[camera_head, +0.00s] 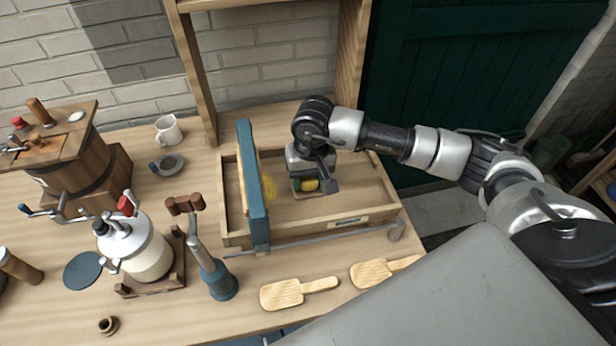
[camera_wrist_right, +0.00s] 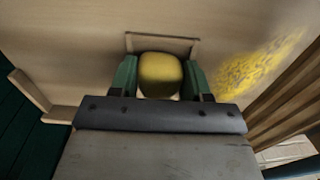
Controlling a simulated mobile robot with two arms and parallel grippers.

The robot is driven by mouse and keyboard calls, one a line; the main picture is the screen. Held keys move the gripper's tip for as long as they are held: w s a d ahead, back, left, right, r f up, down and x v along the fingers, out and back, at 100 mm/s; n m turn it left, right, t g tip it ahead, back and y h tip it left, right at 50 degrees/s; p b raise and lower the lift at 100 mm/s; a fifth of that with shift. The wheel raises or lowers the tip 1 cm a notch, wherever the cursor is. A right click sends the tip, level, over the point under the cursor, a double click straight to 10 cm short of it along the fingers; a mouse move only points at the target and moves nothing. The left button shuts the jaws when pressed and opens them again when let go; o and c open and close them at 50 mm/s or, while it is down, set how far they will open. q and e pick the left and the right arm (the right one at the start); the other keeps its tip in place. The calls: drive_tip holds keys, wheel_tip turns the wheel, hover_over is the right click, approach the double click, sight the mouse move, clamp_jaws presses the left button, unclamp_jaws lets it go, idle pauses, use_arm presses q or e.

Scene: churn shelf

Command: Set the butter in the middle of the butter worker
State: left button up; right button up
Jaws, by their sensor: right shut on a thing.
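The butter worker is a shallow wooden tray (camera_head: 372,208) with a blue upright frame (camera_head: 252,185) across its left part. The butter is a yellow lump (camera_head: 310,185) over the tray floor, right of the blue frame. My right gripper (camera_head: 307,184) reaches down into the tray and is shut on the butter. In the right wrist view the butter (camera_wrist_right: 160,72) sits between the two green fingers, over a dark-outlined square (camera_wrist_right: 163,37) on the tray floor. I cannot tell whether the butter touches the floor. My left gripper is not in view.
A yellow smear (camera_wrist_right: 260,65) marks the tray floor beside the butter. Two wooden paddles (camera_head: 284,294) (camera_head: 371,273) lie in front of the tray. Left stand a white-and-metal canister (camera_head: 147,254), a blue-based plunger tool (camera_head: 219,280), a wooden churn (camera_head: 78,165) and a mug (camera_head: 168,131).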

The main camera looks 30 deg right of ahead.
drive_tip(key=shift+b, duration=0.3)
idle(0.4)
drive_tip(key=o, duration=1)
drive_tip(key=c, duration=0.4)
drive_tip(key=shift+r, duration=0.1)
drive_tip(key=shift+d+r+p, duration=0.2)
drive_tip(key=shift+r+p, duration=0.85)
drive_tip(key=shift+r, duration=2)
drive_tip(key=shift+s+f, duration=0.1)
